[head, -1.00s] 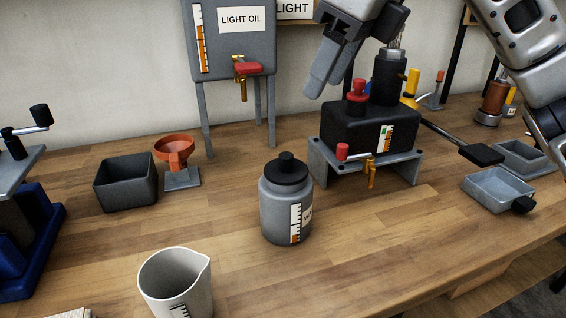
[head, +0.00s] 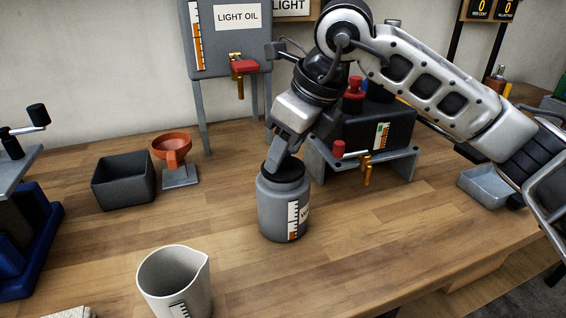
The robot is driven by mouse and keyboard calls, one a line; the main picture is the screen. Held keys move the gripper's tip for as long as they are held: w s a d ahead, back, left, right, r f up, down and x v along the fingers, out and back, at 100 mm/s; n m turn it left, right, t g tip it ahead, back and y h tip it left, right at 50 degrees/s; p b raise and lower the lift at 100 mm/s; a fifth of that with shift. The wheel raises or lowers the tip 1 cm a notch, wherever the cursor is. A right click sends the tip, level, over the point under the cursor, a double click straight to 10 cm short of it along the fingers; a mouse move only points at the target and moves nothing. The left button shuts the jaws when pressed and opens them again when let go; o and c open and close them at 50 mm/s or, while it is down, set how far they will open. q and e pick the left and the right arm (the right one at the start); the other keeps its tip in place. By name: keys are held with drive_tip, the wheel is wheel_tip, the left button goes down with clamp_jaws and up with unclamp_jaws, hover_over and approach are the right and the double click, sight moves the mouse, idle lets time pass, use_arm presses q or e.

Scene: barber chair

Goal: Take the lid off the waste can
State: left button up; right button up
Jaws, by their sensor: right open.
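The waste can (head: 281,212) is a grey cylinder with a graduated scale and a partly hidden label, upright on the wooden bench in the middle of the head view. Its black lid (head: 268,169) sits on top; the lid's knob is hidden behind my gripper. My right gripper (head: 279,158) points down over the lid, its fingers at the height of the knob. It is open; whether a finger touches the knob, I cannot tell. My left gripper is not in view.
A white measuring jug (head: 172,284) stands in front left of the can. A black stand-mounted tank (head: 372,136) with a red-handled tap is close behind right. A dark bin (head: 124,182) and an orange funnel (head: 173,147) stand at left. Bare bench lies front right.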

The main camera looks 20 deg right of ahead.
clamp_jaws()
idle(0.3)
